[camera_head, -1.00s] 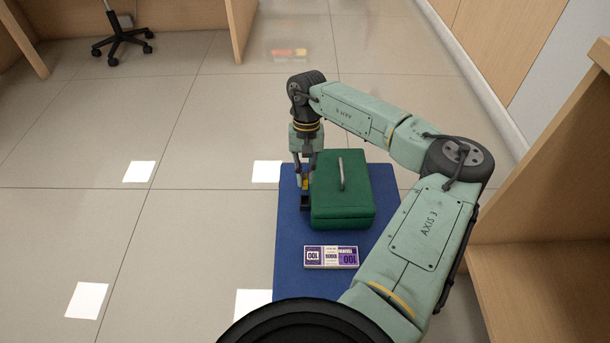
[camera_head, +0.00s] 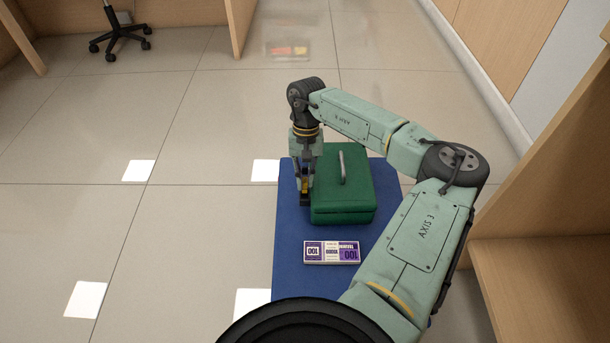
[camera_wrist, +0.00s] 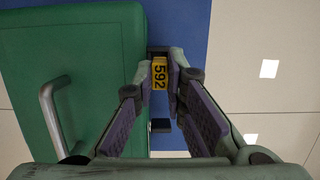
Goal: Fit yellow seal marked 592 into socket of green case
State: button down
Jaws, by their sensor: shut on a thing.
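The green case (camera_head: 343,205), with a metal handle on its lid, sits on the blue surface; it fills the left of the wrist view (camera_wrist: 70,25). My gripper (camera_head: 304,183) is shut on the yellow seal (camera_wrist: 160,74), whose 592 marking shows in the wrist view. Gripper and seal are beside the case's left side in the head view, at the dark socket (camera_head: 305,200).
A bundle of purple and white notes (camera_head: 331,252) lies on the blue surface (camera_head: 295,285) in front of the case. A wooden counter (camera_head: 540,270) stands at the right. The floor to the left is open, with an office chair (camera_head: 119,38) far back.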

aim_at(306, 187)
jog(key=shift+f, duration=0.55)
jog(key=shift+d, duration=0.25)
dwell(0.4)
jog(key=shift+a+f+b, duration=0.25)
jog(key=shift+f+b, duration=0.3)
jog(key=shift+b, duration=0.05)
dwell(1.6)
jog(key=shift+d+f+b, duration=0.1)
jog(key=shift+f+b, duration=0.4)
jog(key=shift+f, duration=0.35)
dwell(1.1)
jog(key=c, duration=1.8)
grip_release()
jog(key=shift+f, duration=0.15)
jog(key=shift+o, duration=1.2)
jog(key=shift+r, duration=0.2)
jog(key=shift+o, duration=0.5)
